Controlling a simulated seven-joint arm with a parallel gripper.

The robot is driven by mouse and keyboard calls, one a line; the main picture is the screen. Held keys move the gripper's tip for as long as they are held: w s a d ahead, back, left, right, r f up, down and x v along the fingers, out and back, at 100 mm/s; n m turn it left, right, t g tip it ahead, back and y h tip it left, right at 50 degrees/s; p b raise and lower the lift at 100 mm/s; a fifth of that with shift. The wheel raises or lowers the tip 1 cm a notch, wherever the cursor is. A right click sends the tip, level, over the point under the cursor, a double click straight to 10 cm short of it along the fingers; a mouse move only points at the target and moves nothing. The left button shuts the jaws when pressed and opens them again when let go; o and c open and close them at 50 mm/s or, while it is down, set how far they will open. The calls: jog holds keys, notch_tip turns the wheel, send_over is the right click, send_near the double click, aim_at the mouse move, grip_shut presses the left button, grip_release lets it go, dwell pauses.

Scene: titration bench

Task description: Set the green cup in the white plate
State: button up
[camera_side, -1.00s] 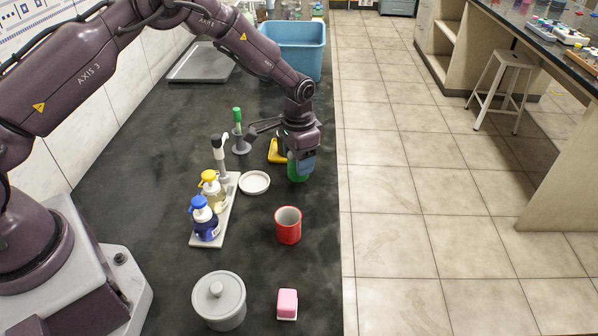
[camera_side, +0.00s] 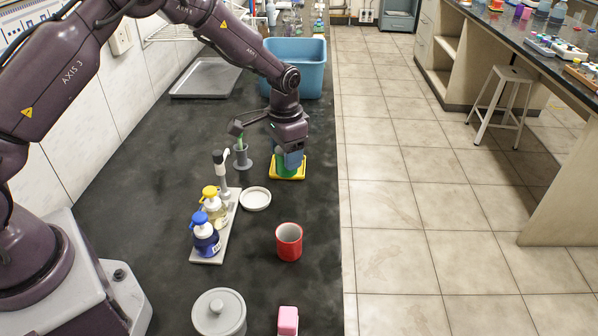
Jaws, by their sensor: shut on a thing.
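My gripper (camera_side: 289,158) points down and is shut on the green cup (camera_side: 286,170), whose upper part it hides. The cup is over a flat yellow item (camera_side: 299,172) near the right edge of the bench. I cannot tell whether the cup touches it. The small round white plate (camera_side: 255,205) lies on the dark bench, in front and to the left of my gripper. It looks empty.
A red mug (camera_side: 289,242) stands in front of the plate. A stand with a blue pump bottle (camera_side: 205,238) and a yellow one (camera_side: 214,207) is left of it. A grey holder (camera_side: 243,160) stands behind. A lidded grey pot (camera_side: 218,313) and pink block (camera_side: 288,320) are nearest.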

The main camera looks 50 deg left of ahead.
jog(key=shift+n, duration=0.5)
jog(key=shift+s+a+f, duration=0.55)
jog(key=shift+s+f, duration=0.3)
jog(key=shift+s, duration=0.3)
jog(key=shift+s+a+f, duration=0.5)
jog(key=shift+s+f, duration=0.3)
jog(key=shift+s, duration=0.3)
jog(key=shift+s+a+f, duration=0.55)
jog(key=shift+s+f, duration=0.3)
jog(key=shift+s, duration=0.3)
jog(key=shift+f, duration=0.75)
jog(key=o, duration=1.1)
jog(key=shift+o, duration=0.2)
notch_tip(320, 180, up, 6)
